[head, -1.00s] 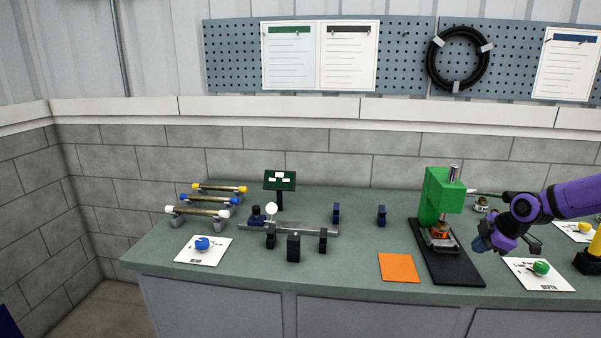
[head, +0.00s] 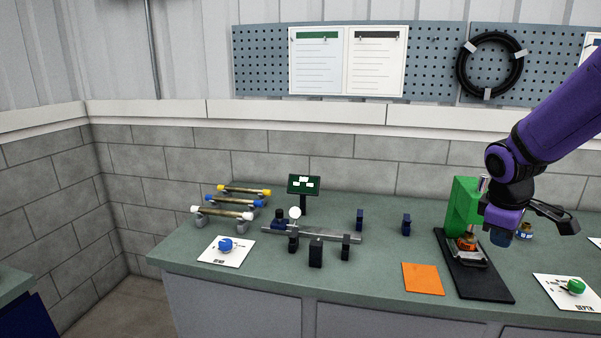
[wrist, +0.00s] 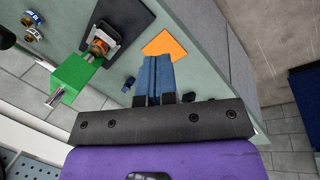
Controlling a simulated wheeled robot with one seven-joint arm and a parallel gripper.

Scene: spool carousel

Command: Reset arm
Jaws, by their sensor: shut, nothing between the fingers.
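My purple arm reaches in from the right in the head view, with my gripper (head: 501,236) above the bench, in front of the green press (head: 463,205). In the wrist view my gripper (wrist: 159,62) has its two blue fingers together with nothing between them. The fingers are clear of the bench. The green press also shows at the left of the wrist view (wrist: 73,76), with an orange and copper part (wrist: 98,47) on its black base.
The bench (head: 380,270) holds an orange mat (head: 423,278), a metal rail (head: 325,234) with dark blocks, and tubes with coloured ends (head: 235,201) at left. A blue knob (head: 225,244) and a green knob (head: 575,287) sit on white cards. The front middle is mostly clear.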

